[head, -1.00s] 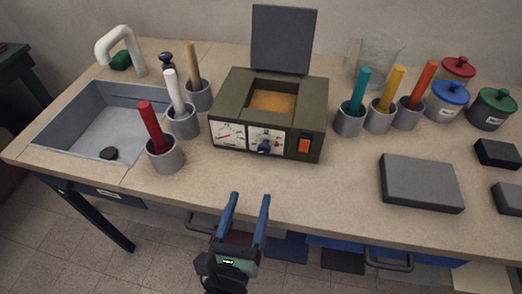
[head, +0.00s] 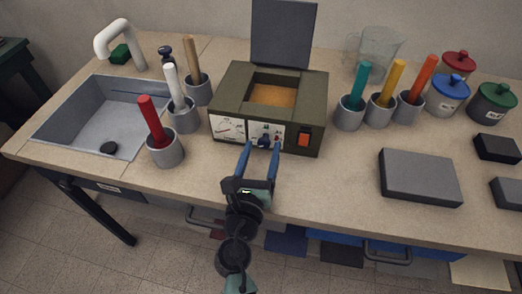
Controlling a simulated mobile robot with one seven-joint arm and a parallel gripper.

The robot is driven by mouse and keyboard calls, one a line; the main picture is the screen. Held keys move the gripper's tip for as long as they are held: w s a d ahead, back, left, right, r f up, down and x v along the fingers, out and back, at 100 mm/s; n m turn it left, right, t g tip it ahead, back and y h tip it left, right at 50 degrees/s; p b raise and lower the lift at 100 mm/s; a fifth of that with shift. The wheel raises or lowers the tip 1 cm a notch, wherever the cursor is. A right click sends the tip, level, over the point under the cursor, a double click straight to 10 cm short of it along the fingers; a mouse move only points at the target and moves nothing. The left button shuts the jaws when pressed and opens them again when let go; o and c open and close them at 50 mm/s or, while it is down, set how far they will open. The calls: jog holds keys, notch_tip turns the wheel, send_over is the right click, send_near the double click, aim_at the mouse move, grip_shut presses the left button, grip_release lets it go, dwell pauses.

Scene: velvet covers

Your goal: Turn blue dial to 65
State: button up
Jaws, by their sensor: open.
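The blue dial (head: 264,141) sits on a white scale plate on the front of an olive-green box (head: 229,101). Its pointer is too small to read. My gripper (head: 259,146) is open, with its two blue fingers pointing at the front panel. The fingertips are on either side of the dial in the picture. I cannot tell whether they touch it. The lower part of the dial's scale is partly hidden by the fingers.
An orange-red switch (head: 304,137) is right of the dial, and a gauge (head: 228,128) is left. Grey cups with coloured sticks stand on both sides, the nearest holding a red stick (head: 153,121). A dark grey block (head: 419,177) lies right. The counter before the box is clear.

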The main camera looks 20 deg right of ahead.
grip_shut()
